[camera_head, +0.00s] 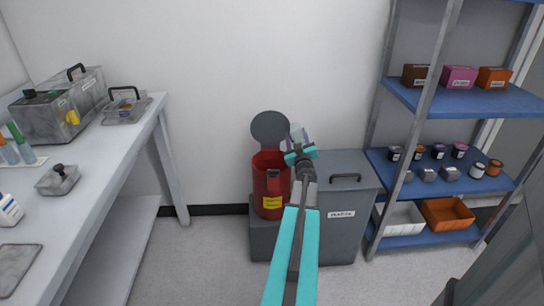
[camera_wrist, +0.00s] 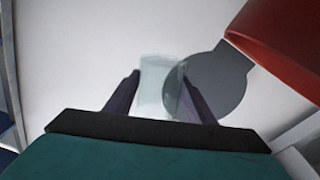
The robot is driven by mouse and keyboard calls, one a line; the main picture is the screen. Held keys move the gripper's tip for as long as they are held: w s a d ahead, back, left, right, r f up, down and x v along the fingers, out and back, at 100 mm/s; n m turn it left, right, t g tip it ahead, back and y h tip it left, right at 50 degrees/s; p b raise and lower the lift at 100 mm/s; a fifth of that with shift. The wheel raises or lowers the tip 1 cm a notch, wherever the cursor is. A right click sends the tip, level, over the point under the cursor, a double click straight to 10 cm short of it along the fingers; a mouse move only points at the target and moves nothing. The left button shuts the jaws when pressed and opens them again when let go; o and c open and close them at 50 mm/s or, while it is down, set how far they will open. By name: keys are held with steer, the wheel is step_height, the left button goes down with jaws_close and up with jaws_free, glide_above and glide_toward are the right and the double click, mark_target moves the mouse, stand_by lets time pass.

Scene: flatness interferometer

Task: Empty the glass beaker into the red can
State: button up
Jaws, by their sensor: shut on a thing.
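The red can (camera_head: 270,183) stands on a grey box, with a yellow label on its front and its round grey lid (camera_head: 270,128) raised open behind it. My gripper (camera_head: 296,140) is just above and to the right of the can's mouth, shut on the clear glass beaker. In the wrist view the pale beaker (camera_wrist: 157,82) sits between the two dark fingers (camera_wrist: 160,95), partly in front of the grey lid (camera_wrist: 218,82). The can (camera_wrist: 285,40) shows at the upper right there. The beaker appears tilted in the head view; its contents cannot be made out.
A grey lidded bin (camera_head: 342,185) stands right of the can. A blue shelf rack (camera_head: 470,100) with small boxes, jars and trays is farther right. A white workbench (camera_head: 95,190) with metal boxes is on the left. The floor between bench and can is clear.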

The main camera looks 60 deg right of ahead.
steer(key=shift+s+d+m+p, duration=0.15)
steer(key=shift+m+p, duration=0.15)
steer(key=shift+p, duration=0.2)
steer(key=m+p, duration=0.1)
steer(key=p, duration=0.2)
steer(key=m+p, duration=0.1)
steer(key=p, duration=0.1)
steer(key=shift+s+d+r+g+p, duration=0.25)
steer(key=shift+d+r+g+p, duration=0.05)
steer(key=shift+d+r+p, duration=0.1)
steer(key=shift+s+d+f+m+y+p, duration=0.2)
steer(key=shift+m+p, duration=0.25)
steer(key=shift+p, duration=0.65)
steer(key=shift+s+d+f+m+y+p, duration=0.15)
steer(key=shift+m+p, duration=0.3)
steer(key=shift+p, duration=0.65)
steer(key=shift+w+a+f, duration=0.1)
